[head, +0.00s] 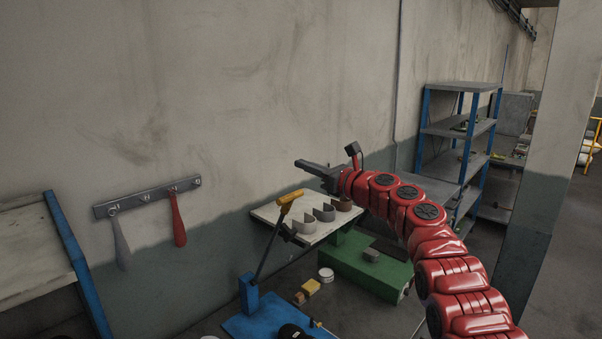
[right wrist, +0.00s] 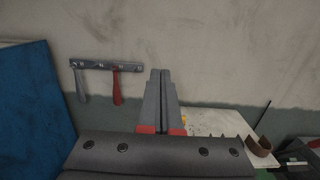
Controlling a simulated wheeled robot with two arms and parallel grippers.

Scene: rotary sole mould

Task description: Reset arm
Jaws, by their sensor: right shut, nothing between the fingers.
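My right arm is red and reaches in from the lower right of the head view. Its gripper (head: 312,165) is raised in front of the wall, above the pale table, and points left. In the right wrist view the two grey fingers of the gripper (right wrist: 159,75) lie together, shut, with nothing held. My left gripper does not show in either view.
A hook rail (head: 147,197) on the wall holds a red tool (head: 178,218) and a grey one (head: 120,243). A yellow-handled lever (head: 290,200) rises from a blue base (head: 249,292). Curved pieces (head: 306,213) stand on the pale table (head: 270,213). Blue-posted shelves (head: 460,87) stand behind.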

